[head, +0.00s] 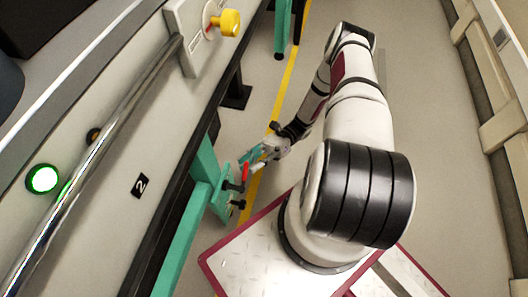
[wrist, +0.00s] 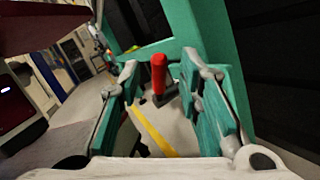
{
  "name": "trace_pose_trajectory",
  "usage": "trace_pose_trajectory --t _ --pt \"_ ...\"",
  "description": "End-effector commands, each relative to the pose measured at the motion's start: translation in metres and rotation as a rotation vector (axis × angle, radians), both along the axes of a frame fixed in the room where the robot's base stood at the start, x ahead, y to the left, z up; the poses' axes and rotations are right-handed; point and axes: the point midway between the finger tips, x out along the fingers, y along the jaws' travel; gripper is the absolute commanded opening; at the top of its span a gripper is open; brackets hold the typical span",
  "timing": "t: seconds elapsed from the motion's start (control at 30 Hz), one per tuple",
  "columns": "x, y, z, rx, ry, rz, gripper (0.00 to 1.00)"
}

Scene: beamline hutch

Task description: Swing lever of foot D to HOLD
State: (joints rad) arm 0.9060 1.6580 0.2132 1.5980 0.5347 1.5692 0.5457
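The lever has a red handle (wrist: 158,72) on a dark shaft, and it stands roughly upright in the wrist view. In the head view the red handle (head: 245,172) is beside the teal foot plate (head: 225,200) at the bottom of the frame. My gripper (wrist: 160,80) is open, with one teal finger to each side of the handle in the picture and gaps on both sides. The handle appears at or just beyond the fingertips; I cannot tell the exact depth. In the head view my gripper (head: 256,160) is right at the lever. No foot letter or HOLD mark is readable.
A teal frame post (wrist: 212,35) rises close behind and right of the fingers. A bench panel with a metal rail (head: 95,160), a green lit button (head: 42,179) and a yellow knob (head: 229,22) is at left. The floor (head: 440,130) to the right is clear.

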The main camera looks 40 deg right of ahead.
Motion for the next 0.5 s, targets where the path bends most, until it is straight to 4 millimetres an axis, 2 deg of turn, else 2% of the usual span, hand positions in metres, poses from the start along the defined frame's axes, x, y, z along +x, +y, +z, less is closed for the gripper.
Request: trace_pose_trajectory --t 0.3,0.5 --pt "0.009 -0.064 -0.015 -0.003 0.000 -0.002 0.32" --pt "0.012 -0.088 -0.019 -0.002 0.001 -0.001 0.32"
